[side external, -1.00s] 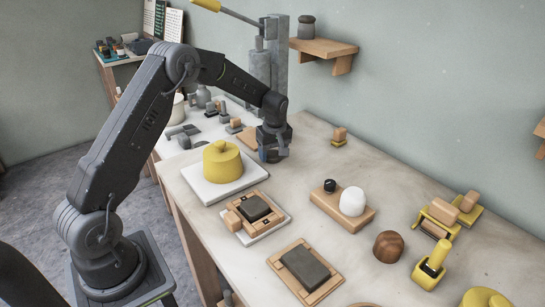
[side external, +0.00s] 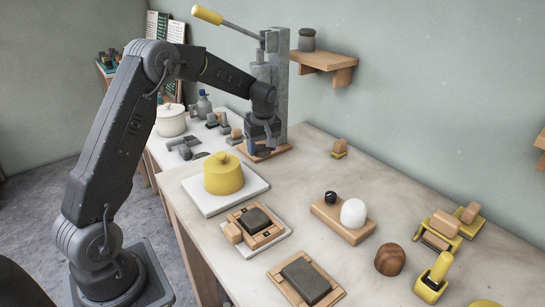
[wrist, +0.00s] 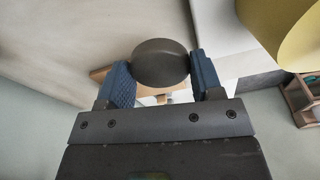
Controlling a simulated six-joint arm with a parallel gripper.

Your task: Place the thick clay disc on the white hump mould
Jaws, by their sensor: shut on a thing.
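My gripper (wrist: 162,70) is shut on the thick clay disc (wrist: 160,60), a dark grey round slab between its blue fingers in the wrist view. In the side external view my gripper (side external: 263,146) hangs at the lever press, in front of its column; the disc cannot be made out there. The white hump mould (side external: 353,213) is a smooth white dome on a wooden board (side external: 327,216), to the right of and nearer the camera than my gripper. Nothing lies on the dome.
The grey lever press (side external: 280,95) stands close behind my gripper on a wooden base (side external: 258,155). A yellow lidded pot (side external: 223,178) on a white slab is nearby. A small black knob (side external: 330,197) shares the mould's board.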

